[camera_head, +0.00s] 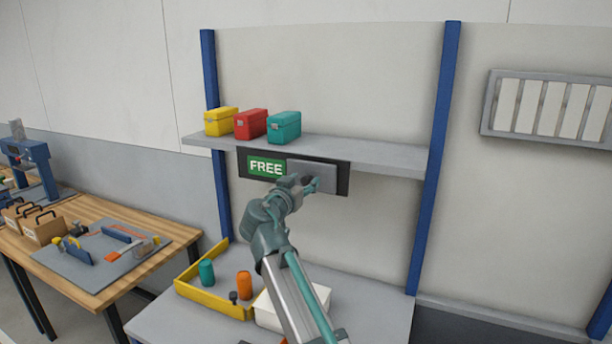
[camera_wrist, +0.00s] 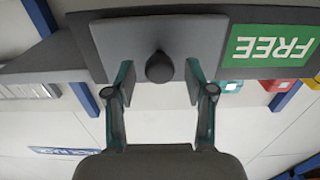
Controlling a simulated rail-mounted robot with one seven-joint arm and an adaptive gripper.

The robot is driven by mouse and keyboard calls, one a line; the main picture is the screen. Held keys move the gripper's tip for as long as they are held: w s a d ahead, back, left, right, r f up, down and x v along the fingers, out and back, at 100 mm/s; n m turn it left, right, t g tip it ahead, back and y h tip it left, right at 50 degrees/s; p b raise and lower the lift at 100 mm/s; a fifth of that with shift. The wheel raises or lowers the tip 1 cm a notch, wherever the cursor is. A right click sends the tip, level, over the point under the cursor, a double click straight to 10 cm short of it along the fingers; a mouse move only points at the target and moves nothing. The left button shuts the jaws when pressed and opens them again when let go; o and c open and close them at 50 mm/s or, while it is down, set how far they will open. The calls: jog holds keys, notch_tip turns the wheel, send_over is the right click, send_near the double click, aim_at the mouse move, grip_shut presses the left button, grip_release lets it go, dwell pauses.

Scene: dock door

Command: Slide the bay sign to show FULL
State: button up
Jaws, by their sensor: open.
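The bay sign (camera_head: 243,163) is a dark frame under the shelf's front edge. Its green FREE panel (camera_head: 266,166) shows at the left in the head view and at the right, upside down, in the wrist view (camera_wrist: 268,46). A grey sliding cover (camera_head: 325,173) covers the right part of the sign; whatever is behind it is hidden. In the wrist view the cover (camera_wrist: 118,38) has a dark round knob (camera_wrist: 160,67). My gripper (camera_wrist: 158,84) is open, with one finger on each side of the knob and a gap visible on both sides.
A grey shelf (camera_head: 390,158) above the sign holds yellow (camera_head: 221,121), red (camera_head: 251,124) and teal (camera_head: 284,127) boxes. Blue posts (camera_head: 434,160) flank the bay. Below is a bench with a yellow tray (camera_head: 212,302) and a white bin (camera_head: 268,315). A wooden workbench stands left.

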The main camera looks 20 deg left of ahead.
jog(key=shift+w, duration=0.8)
grip_shut()
